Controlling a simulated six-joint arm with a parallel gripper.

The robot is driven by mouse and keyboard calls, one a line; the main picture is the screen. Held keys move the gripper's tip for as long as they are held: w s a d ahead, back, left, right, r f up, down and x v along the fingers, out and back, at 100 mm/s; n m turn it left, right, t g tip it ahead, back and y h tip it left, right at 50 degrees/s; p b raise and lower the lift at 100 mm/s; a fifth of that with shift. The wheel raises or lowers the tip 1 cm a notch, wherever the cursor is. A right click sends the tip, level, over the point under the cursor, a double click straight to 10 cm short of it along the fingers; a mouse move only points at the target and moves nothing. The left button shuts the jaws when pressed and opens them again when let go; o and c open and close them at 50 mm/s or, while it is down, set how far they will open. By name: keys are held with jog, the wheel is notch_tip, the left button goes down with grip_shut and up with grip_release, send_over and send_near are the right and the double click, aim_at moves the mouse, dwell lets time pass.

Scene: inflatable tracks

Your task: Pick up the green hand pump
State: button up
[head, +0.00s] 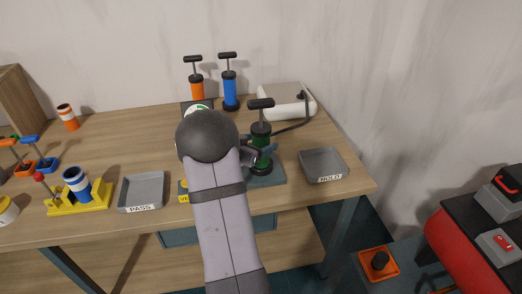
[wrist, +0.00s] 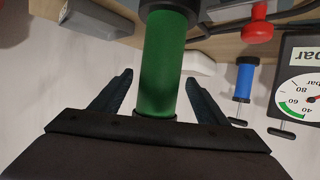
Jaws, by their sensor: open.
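The green hand pump (head: 260,131) stands upright on a blue-grey base plate (head: 270,174) on the workbench, with a black handle on top. My arm hides part of it and of its base. In the wrist view, turned upside down, the green pump body (wrist: 164,65) stands between the two dark fingers of my gripper (wrist: 160,90). The fingers are apart, one on each side of the green body, with gaps showing. In the head view my gripper is mostly hidden behind my arm.
Orange (head: 196,86) and blue (head: 230,90) hand pumps stand behind. A white box (head: 284,101) with a dark hose is at the back right. The HOLD tray (head: 323,164) is right, the PASS tray (head: 142,192) left. A gauge (wrist: 300,90) shows beside the pump.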

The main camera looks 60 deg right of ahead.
jog(key=shift+p+x, duration=0.8)
jog(key=shift+x, duration=1.8)
jog(key=c, duration=1.5)
jog(key=shift+r, duration=0.1)
notch_tip(320, 180, up, 10)
